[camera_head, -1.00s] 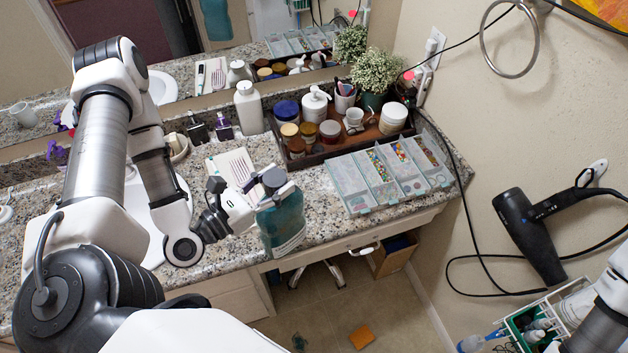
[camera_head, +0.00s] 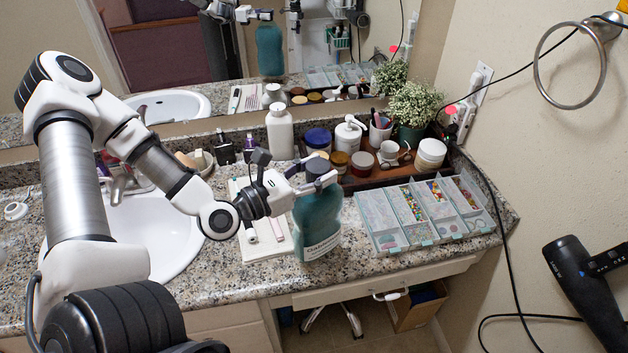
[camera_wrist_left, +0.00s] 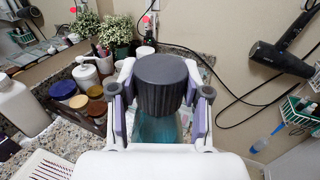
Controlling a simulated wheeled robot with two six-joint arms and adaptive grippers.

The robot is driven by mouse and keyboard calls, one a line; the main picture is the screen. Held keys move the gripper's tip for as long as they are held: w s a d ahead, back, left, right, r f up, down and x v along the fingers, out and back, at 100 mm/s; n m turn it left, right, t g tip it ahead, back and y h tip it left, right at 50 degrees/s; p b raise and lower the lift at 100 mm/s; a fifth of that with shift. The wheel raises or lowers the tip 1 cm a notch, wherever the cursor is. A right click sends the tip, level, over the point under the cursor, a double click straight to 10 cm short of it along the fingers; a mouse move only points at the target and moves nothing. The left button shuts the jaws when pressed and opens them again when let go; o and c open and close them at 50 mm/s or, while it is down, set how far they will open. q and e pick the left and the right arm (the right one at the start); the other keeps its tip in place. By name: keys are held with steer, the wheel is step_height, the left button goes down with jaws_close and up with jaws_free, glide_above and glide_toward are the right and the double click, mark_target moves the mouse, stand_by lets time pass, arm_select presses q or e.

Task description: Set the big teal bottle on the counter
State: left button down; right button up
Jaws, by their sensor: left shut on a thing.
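The big teal bottle (camera_head: 318,226) has a dark grey cap and a pale label low on its side. My left gripper (camera_head: 318,176) is shut on its cap end and holds it upright. In the left wrist view the dark ribbed cap (camera_wrist_left: 161,82) sits between the two fingers of my left gripper (camera_wrist_left: 160,100). The bottle shows over the front part of the granite counter (camera_head: 215,284); I cannot tell whether its base touches. My right gripper is not directly in view.
A bead organiser (camera_head: 378,228) is right of the bottle. Behind stand a tray of jars (camera_head: 360,182) and a white bottle (camera_head: 280,132). The sink (camera_head: 150,235) is left. A hair dryer (camera_head: 585,290) hangs right.

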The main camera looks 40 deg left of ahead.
arm_select(q)
steer(key=w+a+f, duration=0.2)
steer(key=w+f, duration=0.2)
steer(key=w, duration=0.4)
steer(key=shift+a+b, duration=0.15)
steer(key=shift+b, duration=0.15)
steer(key=shift+s, duration=0.1)
steer(key=c, duration=0.5)
jaws_free()
steer(key=shift+f, duration=0.15)
steer(key=shift+c, duration=0.2)
steer(key=shift+s, duration=0.1)
